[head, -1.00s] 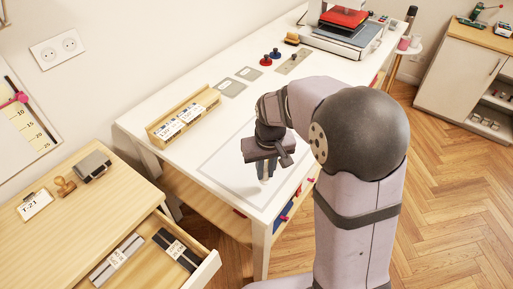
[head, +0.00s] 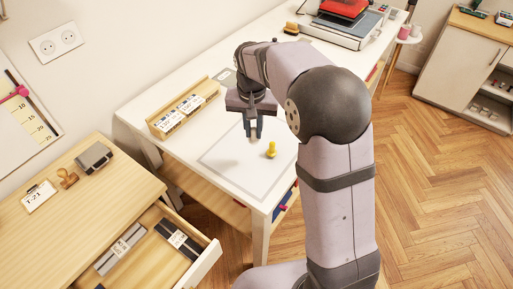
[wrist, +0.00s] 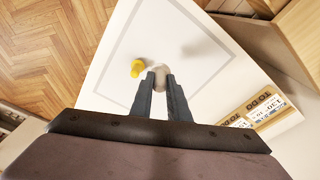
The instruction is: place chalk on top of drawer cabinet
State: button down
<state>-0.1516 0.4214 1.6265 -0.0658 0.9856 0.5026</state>
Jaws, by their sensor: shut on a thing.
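My gripper (head: 254,132) is over the white table, left of a small yellow knobbed piece (head: 271,150) standing there. In the wrist view my fingers (wrist: 161,78) are shut on a small pale, rounded thing (wrist: 159,68), which looks like the chalk; the fingers partly hide it. In that view the yellow piece (wrist: 137,68) is just left of the fingertips. The wooden drawer cabinet (head: 95,200) is at the lower left, its drawer (head: 210,258) pulled open with two dark-and-grey boxes inside.
On the cabinet top are a T-21 card (head: 39,196), a wooden stamp (head: 67,178) and a grey box (head: 94,157); its front part is bare. A wooden card tray (head: 184,108) stands on the table's left edge. A red-topped machine (head: 345,15) is at the back.

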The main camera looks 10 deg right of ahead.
jog(key=shift+f+p, duration=1.3)
jog(key=shift+f, duration=3.6)
jog(key=shift+f, duration=0.15)
jog(key=c, duration=1.7)
grip_release()
jog(key=r, duration=0.4)
jog(key=s+r+b, duration=0.1)
jog(key=r, duration=0.3)
jog(key=r+b, duration=0.1)
jog(key=r, duration=0.3)
jog(key=shift+s+a+r, duration=0.15)
jog(key=shift+s+a, duration=0.05)
jog(key=shift+s, duration=0.05)
jog(key=s+d+f+n, duration=0.1)
jog(key=s+d+f, duration=0.1)
jog(key=s, duration=0.5)
jog(key=s+d+f+n+g, duration=0.1)
jog(key=s+d+f, duration=0.1)
jog(key=s, duration=0.6)
jog(key=s+d+f+n, duration=0.1)
jog(key=s+d+f, duration=0.1)
jog(key=s, duration=0.5)
jog(key=shift+s+f+n, duration=0.3)
jog(key=shift+s+f, duration=0.1)
jog(key=shift+f, duration=0.4)
jog(key=c, duration=0.3)
